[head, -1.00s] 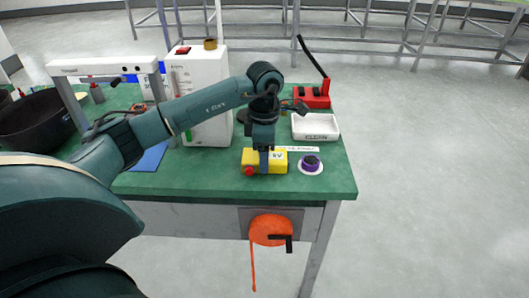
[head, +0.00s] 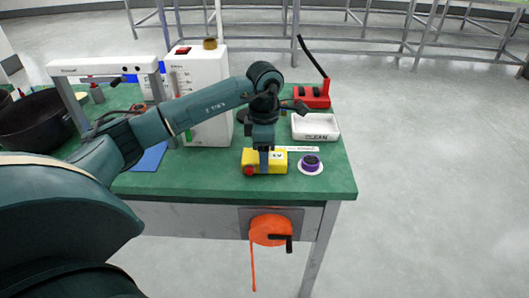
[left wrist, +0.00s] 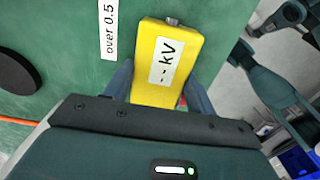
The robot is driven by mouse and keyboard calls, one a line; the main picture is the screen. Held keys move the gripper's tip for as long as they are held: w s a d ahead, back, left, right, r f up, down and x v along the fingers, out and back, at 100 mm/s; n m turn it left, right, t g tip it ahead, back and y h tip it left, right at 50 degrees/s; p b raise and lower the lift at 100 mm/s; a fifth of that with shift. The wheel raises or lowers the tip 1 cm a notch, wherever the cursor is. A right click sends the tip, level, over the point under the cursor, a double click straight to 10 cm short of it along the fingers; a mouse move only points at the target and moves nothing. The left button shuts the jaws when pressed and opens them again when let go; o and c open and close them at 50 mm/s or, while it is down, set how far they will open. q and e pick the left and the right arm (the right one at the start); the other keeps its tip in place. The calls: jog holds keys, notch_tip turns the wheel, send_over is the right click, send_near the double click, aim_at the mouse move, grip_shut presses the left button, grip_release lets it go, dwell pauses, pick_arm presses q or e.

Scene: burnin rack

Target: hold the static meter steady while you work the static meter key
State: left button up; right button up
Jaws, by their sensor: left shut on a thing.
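The static meter (head: 279,166) is a yellow box lying near the front right of the green table. A white label on it reads "- - kV" in the left wrist view (left wrist: 150,32). A round red button (head: 249,170), which looks like its key, is at its left end in the head view. In the left wrist view only a sliver of red shows beside the right finger. My left gripper (head: 264,162) comes down from above and is shut on the meter, one finger on each side. My right gripper is in neither view.
A purple-and-black round thing on a white disc (head: 311,164) stands just right of the meter. Behind are a white "CLEAN" tray (head: 328,134), a red device (head: 313,97) and a tall white box (head: 208,75). An orange reel (head: 268,231) hangs at the table's front.

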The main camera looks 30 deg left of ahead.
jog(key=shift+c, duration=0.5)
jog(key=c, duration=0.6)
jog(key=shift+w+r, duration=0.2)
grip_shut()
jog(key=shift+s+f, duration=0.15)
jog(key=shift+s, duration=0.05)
